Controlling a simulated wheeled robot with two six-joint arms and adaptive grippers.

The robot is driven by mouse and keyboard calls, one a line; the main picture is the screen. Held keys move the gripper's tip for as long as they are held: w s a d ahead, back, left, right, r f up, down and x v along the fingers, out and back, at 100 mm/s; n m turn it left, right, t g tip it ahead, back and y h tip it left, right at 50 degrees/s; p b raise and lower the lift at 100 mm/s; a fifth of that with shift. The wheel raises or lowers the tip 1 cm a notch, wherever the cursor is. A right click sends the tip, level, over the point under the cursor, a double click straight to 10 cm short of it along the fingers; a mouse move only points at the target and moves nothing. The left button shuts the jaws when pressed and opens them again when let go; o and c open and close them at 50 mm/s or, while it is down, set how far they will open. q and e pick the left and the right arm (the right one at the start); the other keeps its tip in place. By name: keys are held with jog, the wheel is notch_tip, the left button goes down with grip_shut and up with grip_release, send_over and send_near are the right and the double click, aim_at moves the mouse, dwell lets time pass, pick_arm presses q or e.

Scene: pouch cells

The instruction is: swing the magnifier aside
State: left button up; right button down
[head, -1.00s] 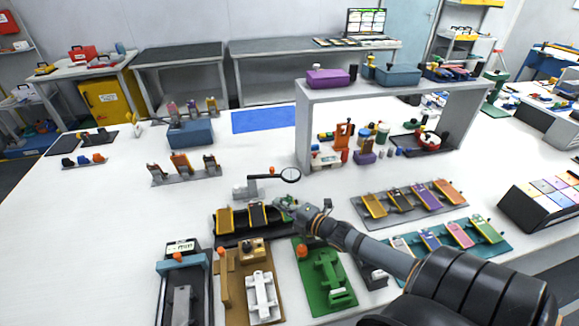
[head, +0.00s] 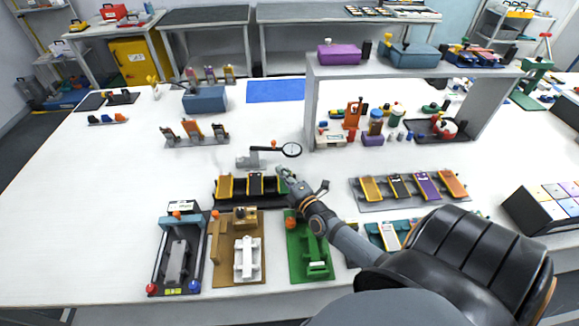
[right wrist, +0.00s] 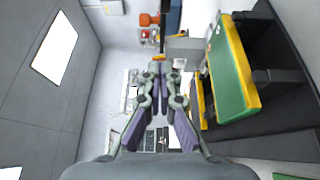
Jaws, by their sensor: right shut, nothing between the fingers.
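The magnifier has a round black-rimmed lens (head: 291,149) at the right end of a thin dark arm. An orange knob (head: 273,144) is on the arm, and a grey base (head: 247,161) stands on the white table. My right gripper (head: 281,172) is shut and empty, just in front of the magnifier, below and left of the lens in the head view. In the right wrist view its fingertips (right wrist: 160,67) are together, with the orange knob (right wrist: 148,19) beyond them. I cannot tell whether they touch the magnifier. My left gripper is out of view.
A dark tray (head: 250,202) of pouch cells lies beside my right gripper; a green-and-yellow cell (right wrist: 232,75) is close in the wrist view. A grey shelf (head: 312,115) stands behind right. A cell rack (head: 195,141) stands left.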

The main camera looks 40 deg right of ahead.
aim_at(276, 150)
jog(key=w+b, duration=0.1)
jog(key=w, duration=0.3)
jog(key=shift+d+f, duration=0.1)
jog(key=d, duration=0.2)
jog(key=shift+d+b, duration=0.35)
jog(key=shift+b, duration=0.05)
jog(key=shift+d, duration=0.65)
jog(key=shift+w, duration=0.1)
jog(key=shift+a, duration=0.1)
